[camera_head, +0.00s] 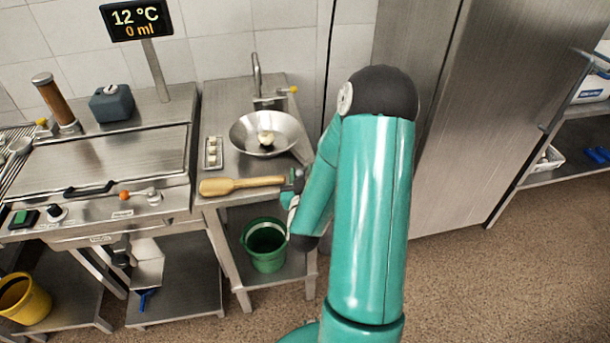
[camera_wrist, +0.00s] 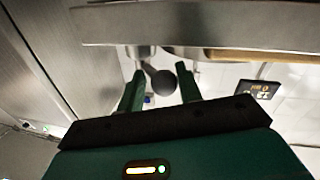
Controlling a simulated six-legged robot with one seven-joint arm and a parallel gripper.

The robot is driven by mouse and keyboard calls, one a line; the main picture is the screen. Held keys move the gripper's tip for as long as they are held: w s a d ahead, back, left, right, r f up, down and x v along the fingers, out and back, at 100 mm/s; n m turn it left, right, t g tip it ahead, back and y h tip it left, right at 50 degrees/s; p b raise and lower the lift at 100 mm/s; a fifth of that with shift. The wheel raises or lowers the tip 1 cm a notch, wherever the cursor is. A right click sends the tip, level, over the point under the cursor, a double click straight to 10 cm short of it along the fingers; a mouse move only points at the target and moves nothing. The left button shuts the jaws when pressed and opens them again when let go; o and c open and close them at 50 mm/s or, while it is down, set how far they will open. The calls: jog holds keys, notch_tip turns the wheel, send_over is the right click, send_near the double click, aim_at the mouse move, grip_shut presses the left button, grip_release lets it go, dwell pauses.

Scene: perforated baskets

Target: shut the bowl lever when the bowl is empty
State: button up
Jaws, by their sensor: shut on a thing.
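The steel bowl (camera_head: 245,131) sits on the side table in the head view. A small pale round piece (camera_head: 266,139) shows at its middle; I cannot tell whether it is a fitting or contents. No liquid shows clearly. My gripper (camera_head: 294,181) is at the table's right front edge, below and right of the bowl, partly hidden by my arm. In the wrist view my gripper (camera_wrist: 160,86) has its green fingers on either side of a dark round knob (camera_wrist: 162,82) and is shut on it. I cannot tell how the knob joins the bowl lever.
A wooden paddle (camera_head: 238,186) lies along the table's front edge, close to my gripper. A green bucket (camera_head: 266,250) stands on the shelf below. A display (camera_head: 136,19) reads 12 °C and 0 ml. A tall steel cabinet (camera_head: 490,110) stands at the right.

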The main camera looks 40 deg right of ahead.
jog(key=shift+w+a+r+m+g+h, duration=0.1)
jog(key=shift+w+a+m+g+h, duration=0.15)
jog(key=shift+w+m+g+h, duration=0.3)
jog(key=shift+w+a+m+g+h, duration=0.2)
jog(key=shift+w+m+g+h, duration=0.25)
jog(key=shift+g+h, duration=0.1)
jog(key=shift+w+d+m+g+h, duration=0.1)
jog(key=shift+w+m+g+h, duration=0.05)
jog(key=shift+m+g+h, duration=0.45)
jog(key=shift+w+m+g+h, duration=0.15)
jog(key=shift+m+g+h, duration=0.25)
jog(key=shift+m+g, duration=0.3)
jog(key=shift+g, duration=0.4)
jog(key=shift+d, duration=0.1)
jog(key=o, duration=1)
jog(key=shift+w, duration=0.1)
jog(key=shift+s, duration=0.2)
jog(key=v, duration=1.3)
jog(key=shift+a, duration=0.35)
